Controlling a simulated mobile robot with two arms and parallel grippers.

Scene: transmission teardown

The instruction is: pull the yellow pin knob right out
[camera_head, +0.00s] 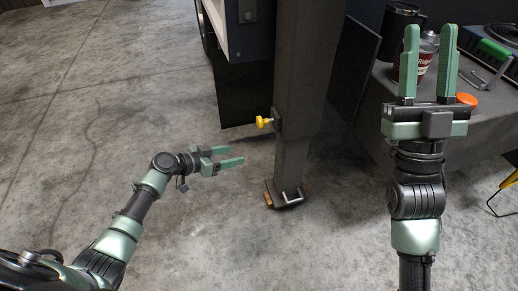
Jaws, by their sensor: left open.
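The yellow pin knob (264,122) sticks out to the left from a small bracket on the dark steel post (298,90). A short shaft joins the knob to the bracket. My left gripper (243,157) is open and empty. In the picture it is below and to the left of the knob, apart from it, with its fingers pointing right toward the post. My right gripper (428,38) is at the upper right, with its two green fingers apart and pointing up. No object shows clearly held between them.
The post stands on a foot plate (287,197). A grey table (370,113) at the right holds a red and white can (426,58), an orange cap (467,99) and a green-handled tool (495,50). A white cabinet (237,27) is behind. The floor at left is clear.

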